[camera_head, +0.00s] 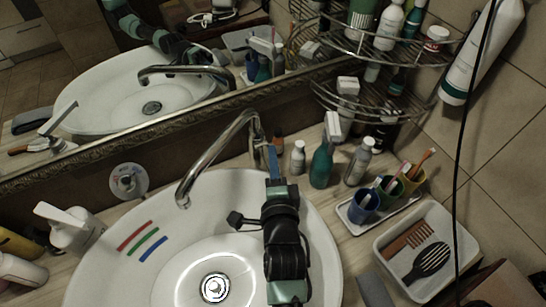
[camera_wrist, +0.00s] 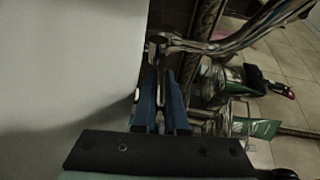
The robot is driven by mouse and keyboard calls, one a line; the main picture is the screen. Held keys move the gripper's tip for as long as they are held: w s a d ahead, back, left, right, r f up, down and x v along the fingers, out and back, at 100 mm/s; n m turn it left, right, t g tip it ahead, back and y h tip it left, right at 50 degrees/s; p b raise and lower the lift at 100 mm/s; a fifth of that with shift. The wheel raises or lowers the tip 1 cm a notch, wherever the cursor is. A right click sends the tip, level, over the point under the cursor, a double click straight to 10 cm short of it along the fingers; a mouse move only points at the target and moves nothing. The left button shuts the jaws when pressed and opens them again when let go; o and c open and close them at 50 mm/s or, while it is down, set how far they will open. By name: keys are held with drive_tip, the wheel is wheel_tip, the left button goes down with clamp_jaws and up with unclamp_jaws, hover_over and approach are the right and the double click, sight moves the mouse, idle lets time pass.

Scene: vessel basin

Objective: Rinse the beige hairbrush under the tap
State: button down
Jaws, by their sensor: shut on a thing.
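The chrome tap (camera_head: 222,146) arches over the white basin (camera_head: 115,262), its spout end above the bowl. No stream of water shows under it. My gripper (camera_head: 272,158) reaches across the basin's right side to the tap's base. Its blue fingers are shut on the tap's handle. In the wrist view, the fingers (camera_wrist: 162,88) close around the slim metal handle (camera_wrist: 166,54) in front of the tap. No beige hairbrush can be made out. A dark oval brush (camera_head: 430,261) and a brown comb (camera_head: 410,238) lie in a white tray (camera_head: 462,235) at the right.
A teal spray bottle (camera_head: 321,167), small bottles and a tray of cups (camera_head: 364,203) stand close right of my gripper. A wire corner shelf (camera_head: 385,90) hangs above. A white pump bottle (camera_head: 70,228) stands left. The framed mirror (camera_head: 100,130) runs behind.

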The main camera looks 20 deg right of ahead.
drive_tip(key=shift+r+p, duration=0.15)
drive_tip(key=shift+p, duration=0.25)
idle(0.4)
drive_tip(key=p, duration=0.3)
drive_tip(key=shift+r+g, duration=0.35)
drive_tip(key=shift+g, duration=0.05)
drive_tip(key=shift+w+f, duration=0.1)
drive_tip(key=shift+f, duration=0.2)
drive_tip(key=c, duration=1.2)
unclamp_jaws()
drive_tip(key=shift+c, duration=0.2)
drive_tip(key=b+v, duration=0.1)
drive_tip(key=v, duration=1.2)
drive_tip(key=shift+r+b, duration=0.2)
drive_tip(key=shift+b, duration=0.1)
drive_tip(key=shift+d, duration=0.1)
